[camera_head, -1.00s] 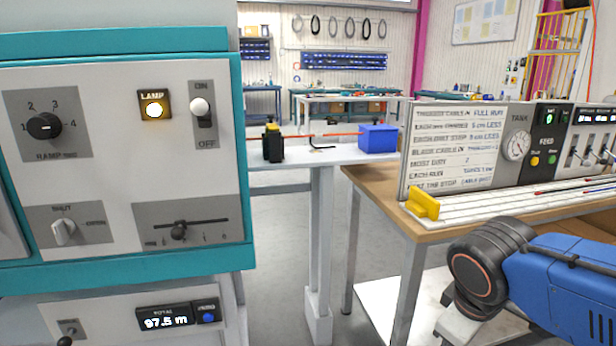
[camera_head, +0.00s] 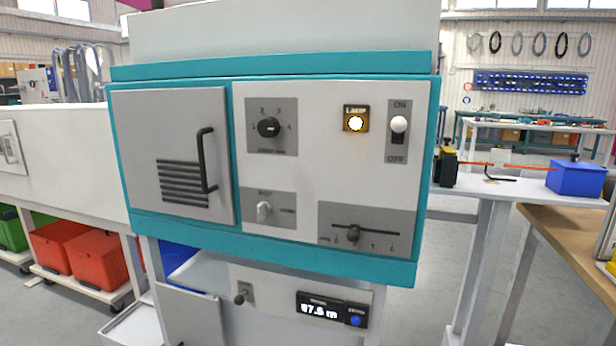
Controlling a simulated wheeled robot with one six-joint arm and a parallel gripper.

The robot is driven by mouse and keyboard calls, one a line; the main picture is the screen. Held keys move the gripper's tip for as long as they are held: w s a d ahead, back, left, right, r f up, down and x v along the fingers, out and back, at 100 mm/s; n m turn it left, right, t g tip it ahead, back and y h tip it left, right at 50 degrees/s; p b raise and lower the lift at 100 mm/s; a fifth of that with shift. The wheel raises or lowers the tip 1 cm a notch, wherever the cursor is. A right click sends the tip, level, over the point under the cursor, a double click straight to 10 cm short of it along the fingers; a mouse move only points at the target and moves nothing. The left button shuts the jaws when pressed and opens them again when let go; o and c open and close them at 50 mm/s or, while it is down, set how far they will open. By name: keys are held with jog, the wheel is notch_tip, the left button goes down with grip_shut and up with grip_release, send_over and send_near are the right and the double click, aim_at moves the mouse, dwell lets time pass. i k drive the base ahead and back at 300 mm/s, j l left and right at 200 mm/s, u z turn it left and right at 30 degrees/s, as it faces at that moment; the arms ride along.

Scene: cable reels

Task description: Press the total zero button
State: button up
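The total zero button (camera_head: 356,321) is a small round blue button on a dark plate, low on the front of the teal and white machine. It sits just right of the total display (camera_head: 318,309), which is lit and seems to read 97.5 m, though the digits are a little blurred. Nothing covers the button. My gripper is not in view.
A small lever (camera_head: 243,294) stands left of the display. Red crates (camera_head: 88,258) lie at left.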

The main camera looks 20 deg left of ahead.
aim_at(355, 321)
jog(key=u, duration=1.1)
